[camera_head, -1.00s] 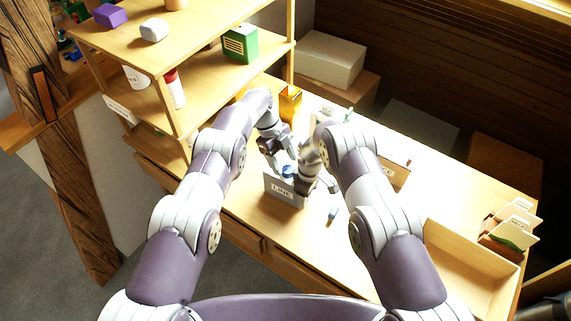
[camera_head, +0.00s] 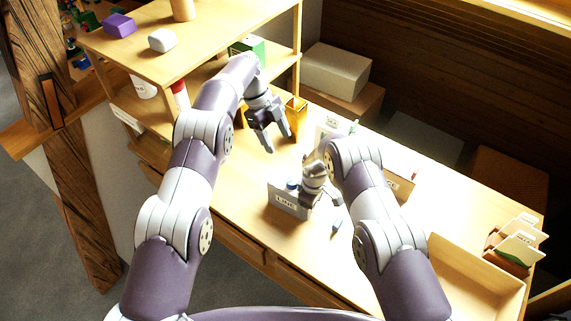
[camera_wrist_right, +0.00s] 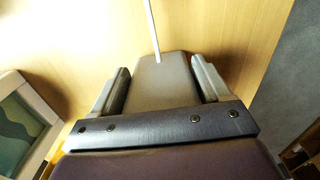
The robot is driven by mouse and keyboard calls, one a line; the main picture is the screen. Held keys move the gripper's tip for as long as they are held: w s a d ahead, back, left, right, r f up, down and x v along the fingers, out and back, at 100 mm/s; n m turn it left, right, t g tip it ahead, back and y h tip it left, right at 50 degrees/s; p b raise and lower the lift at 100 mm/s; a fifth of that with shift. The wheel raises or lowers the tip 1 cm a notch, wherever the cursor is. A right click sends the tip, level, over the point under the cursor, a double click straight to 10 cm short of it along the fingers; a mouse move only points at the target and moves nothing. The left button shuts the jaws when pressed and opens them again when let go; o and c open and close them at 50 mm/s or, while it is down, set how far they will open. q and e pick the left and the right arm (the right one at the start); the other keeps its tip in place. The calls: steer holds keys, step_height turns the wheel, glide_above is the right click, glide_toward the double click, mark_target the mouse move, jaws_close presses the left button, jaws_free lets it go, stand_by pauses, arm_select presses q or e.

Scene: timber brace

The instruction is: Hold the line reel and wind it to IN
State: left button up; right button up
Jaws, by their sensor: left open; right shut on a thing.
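The line reel (camera_head: 287,201) stands on the workbench, a grey body with a white LINE label on its front. A small blue part (camera_head: 293,184) shows at its top. My right gripper (camera_head: 312,190) is at the reel's right side. In the right wrist view the right gripper (camera_wrist_right: 161,84) is shut on a grey block, which I take to be part of the reel; a thin white strip runs up from it. My left gripper (camera_head: 277,143) is open and empty, above and behind the reel, apart from it. The IN mark and the winding position cannot be read.
A shelf unit (camera_head: 165,62) with a purple block (camera_head: 119,25) and other items stands at the left. An amber container (camera_head: 296,112) is behind the left gripper. An open wooden tray (camera_head: 470,262) is at the right.

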mark_target(292, 180)
arm_select(q)
steer(key=s+d+f+n, duration=0.1)
steer(key=f, duration=0.4)
steer(key=s+d+f+n+t, duration=0.1)
steer(key=f, duration=0.4)
steer(key=d+f+n, duration=0.2)
steer(key=f, duration=0.3)
steer(key=shift+s+h, duration=0.3)
steer(key=shift+s, duration=0.1)
steer(key=shift+c, duration=0.3)
steer(key=c, duration=1)
steer(key=shift+d, duration=0.1)
